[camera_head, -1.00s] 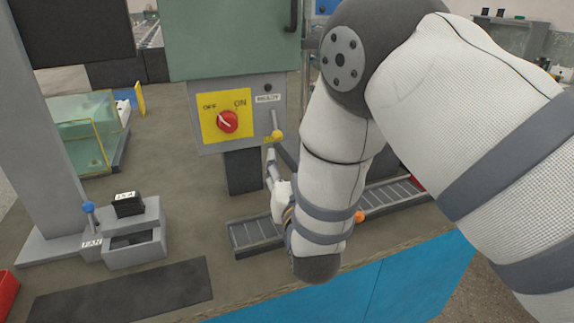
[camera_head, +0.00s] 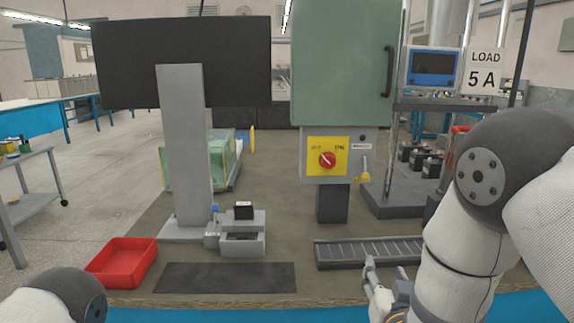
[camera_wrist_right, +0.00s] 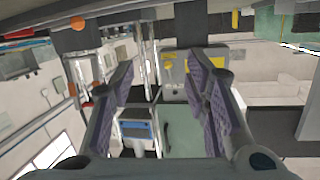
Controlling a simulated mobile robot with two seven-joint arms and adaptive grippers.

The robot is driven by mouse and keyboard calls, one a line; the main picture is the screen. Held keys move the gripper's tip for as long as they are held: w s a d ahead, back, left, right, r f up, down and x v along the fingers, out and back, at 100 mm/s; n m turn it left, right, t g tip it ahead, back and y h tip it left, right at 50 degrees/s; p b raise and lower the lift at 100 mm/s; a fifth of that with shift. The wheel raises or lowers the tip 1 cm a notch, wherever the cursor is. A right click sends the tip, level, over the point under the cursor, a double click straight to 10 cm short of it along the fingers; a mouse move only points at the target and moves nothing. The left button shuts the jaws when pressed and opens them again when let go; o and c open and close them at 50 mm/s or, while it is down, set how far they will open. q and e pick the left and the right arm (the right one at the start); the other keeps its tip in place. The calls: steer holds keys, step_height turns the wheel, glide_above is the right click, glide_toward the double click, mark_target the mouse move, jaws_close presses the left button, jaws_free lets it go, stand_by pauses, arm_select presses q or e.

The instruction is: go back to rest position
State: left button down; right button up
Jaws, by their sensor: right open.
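My right gripper (camera_head: 386,272) is in front of the grey slatted rack (camera_head: 335,255), near the table's front edge. Its fingers are spread, with nothing between them; they also show wide apart in the right wrist view (camera_wrist_right: 161,75). My right arm covers the right end of the rack. The switch box (camera_head: 318,172), with a red knob (camera_head: 327,160) on a yellow plate and a yellow-tipped lever (camera_head: 363,177) pointing down, stands behind, apart from the gripper. Only a rounded part of my left arm shows at lower left; the left gripper is out of view.
A grey post (camera_head: 187,150) and a green cabinet (camera_head: 340,65) rise behind. Batteries (camera_head: 430,165) stand at right.

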steer(key=s+d+f+n+g+y, duration=0.1)
steer(key=s+f+g, duration=0.3)
steer(key=s+f, duration=0.3)
steer(key=s+d+f+g, duration=0.25)
steer(key=s+f, duration=0.25)
steer(key=f, duration=0.5)
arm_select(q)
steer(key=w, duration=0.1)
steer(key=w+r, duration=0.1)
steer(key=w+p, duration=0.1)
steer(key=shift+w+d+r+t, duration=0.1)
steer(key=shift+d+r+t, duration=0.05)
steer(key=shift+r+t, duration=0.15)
arm_select(e)
steer(key=s+f+g, duration=0.2)
steer(key=s+g, duration=0.2)
steer(key=s, duration=0.7)
steer(key=s+f+n+g+y, duration=0.1)
steer(key=s+g, duration=0.3)
steer(key=s, duration=0.6)
steer(key=s+f+g, duration=0.3)
steer(key=s+g, duration=0.1)
steer(key=s, duration=0.7)
steer(key=shift+s+f+n+y, duration=0.15)
steer(key=shift+s+n+y, duration=0.15)
steer(key=shift+s+n, duration=0.1)
steer(key=shift+w, duration=0.1)
